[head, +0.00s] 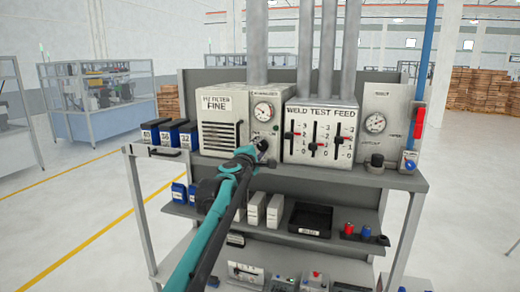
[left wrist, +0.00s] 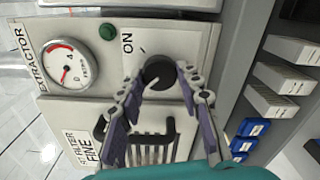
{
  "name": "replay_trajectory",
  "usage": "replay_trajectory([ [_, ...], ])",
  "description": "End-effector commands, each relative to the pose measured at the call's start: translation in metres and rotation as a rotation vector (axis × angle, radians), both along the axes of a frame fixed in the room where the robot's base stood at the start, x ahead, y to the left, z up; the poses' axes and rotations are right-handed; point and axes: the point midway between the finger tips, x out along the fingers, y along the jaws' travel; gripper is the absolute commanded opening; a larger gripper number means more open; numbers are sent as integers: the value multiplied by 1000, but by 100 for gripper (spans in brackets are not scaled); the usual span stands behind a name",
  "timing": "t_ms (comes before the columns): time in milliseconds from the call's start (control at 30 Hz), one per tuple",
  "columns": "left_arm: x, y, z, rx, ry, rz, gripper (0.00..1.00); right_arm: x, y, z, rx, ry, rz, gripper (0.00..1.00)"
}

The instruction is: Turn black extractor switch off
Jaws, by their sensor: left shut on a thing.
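The black extractor switch (left wrist: 158,71) is a round black knob on a pale panel in the left wrist view. The word ON is printed beside it, with a short tick mark close to the knob. My left gripper (left wrist: 160,80) has its two purple-padded fingers on either side of the knob, shut on it. In the head view my left gripper (head: 262,153) reaches the lower right part of the filter cabinet (head: 215,128) and mostly hides the knob. The fingers hide part of the knob's lower rim. My right gripper is not in view.
A round gauge (left wrist: 67,64) and a green lamp (left wrist: 107,32) sit beside the knob. To the right in the head view is the weld test feed panel (head: 320,132) with three sliders. Blue boxes (head: 188,136) stand left of the cabinet; a lower shelf holds white bins (head: 274,210).

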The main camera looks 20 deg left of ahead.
Motion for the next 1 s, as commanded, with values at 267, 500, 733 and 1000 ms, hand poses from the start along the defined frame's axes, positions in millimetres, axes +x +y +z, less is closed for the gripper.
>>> replay_trajectory([
  [267, 0, 0, -1, -13, 0, -1, 6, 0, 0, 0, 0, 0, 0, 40],
  [500, 0, -1, -1, -13, 0, -1, 42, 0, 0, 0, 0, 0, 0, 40],
  [733, 0, 0, -1, -12, 0, -1, 56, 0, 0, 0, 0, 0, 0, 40],
  [1000, -11, 0, 0, -12, 0, 0, 56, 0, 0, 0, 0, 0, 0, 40],
])
